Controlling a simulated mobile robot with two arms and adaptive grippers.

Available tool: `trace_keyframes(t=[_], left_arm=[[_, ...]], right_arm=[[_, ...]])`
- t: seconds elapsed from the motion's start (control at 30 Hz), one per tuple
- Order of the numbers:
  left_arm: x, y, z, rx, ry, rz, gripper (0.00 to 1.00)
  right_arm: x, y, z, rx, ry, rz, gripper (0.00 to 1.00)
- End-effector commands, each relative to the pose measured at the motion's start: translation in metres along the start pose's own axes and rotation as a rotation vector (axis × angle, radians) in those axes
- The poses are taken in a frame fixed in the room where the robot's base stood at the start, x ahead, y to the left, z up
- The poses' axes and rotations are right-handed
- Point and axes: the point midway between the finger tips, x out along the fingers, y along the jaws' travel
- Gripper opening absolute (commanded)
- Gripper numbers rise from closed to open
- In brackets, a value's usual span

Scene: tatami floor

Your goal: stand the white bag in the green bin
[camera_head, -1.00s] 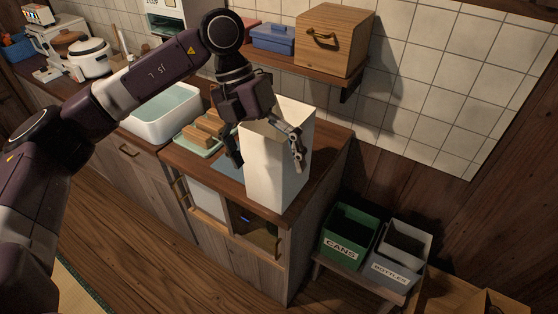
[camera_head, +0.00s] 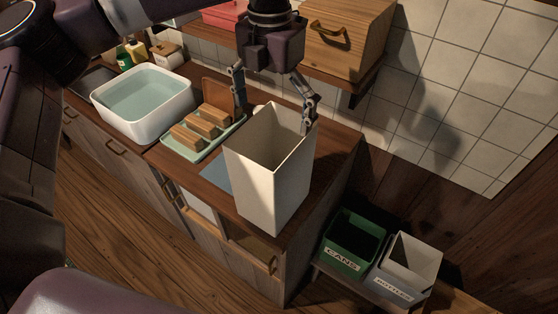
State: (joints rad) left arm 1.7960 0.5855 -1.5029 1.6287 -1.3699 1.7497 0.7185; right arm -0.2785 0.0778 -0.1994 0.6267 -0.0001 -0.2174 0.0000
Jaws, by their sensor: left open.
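The white bag (camera_head: 268,180) stands upright and open-topped on the wooden counter near its right end. My left gripper (camera_head: 274,114) points down at the bag's back rim, with its fingers spread wide. One finger is behind the bag's left part and the other is by its back right corner. I cannot tell whether either touches the bag. The green bin (camera_head: 342,252), labelled CANS, stands low to the right of the counter, and its open top shows dark inside. My right gripper is not in view.
A grey-white bin (camera_head: 405,270) labelled BOTTLES stands right beside the green bin. Left of the bag are a tray of wooden blocks (camera_head: 207,125) and a water-filled basin (camera_head: 145,100). A shelf with a wooden box (camera_head: 345,35) hangs above, behind the bag.

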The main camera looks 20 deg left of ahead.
Motion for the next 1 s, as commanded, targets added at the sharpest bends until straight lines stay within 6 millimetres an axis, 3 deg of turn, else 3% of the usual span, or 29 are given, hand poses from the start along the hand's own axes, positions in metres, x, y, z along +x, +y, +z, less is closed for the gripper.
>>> trace_keyframes(t=[0.13,0.33,0.47,0.63,0.8,0.9,1.0], left_arm=[[0.012,0.0,0.0,-0.001,0.003,0.001,1.0],[0.032,0.0,-0.001,-0.001,0.004,0.0,1.0],[0.05,-0.001,-0.001,0.0,0.005,0.0,1.0],[0.073,-0.001,0.0,-0.001,0.002,0.0,1.0],[0.078,-0.001,0.001,-0.001,0.0,0.0,1.0],[0.078,-0.001,0.001,-0.001,0.0,0.0,1.0],[0.077,-0.001,0.001,-0.001,0.0,0.0,0.9]], right_arm=[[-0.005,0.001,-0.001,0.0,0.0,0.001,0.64],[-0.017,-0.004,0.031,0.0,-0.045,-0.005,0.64],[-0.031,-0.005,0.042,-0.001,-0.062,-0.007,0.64],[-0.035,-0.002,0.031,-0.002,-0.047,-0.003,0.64],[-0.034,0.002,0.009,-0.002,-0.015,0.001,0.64],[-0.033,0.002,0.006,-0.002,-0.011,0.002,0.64],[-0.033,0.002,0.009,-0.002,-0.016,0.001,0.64]])
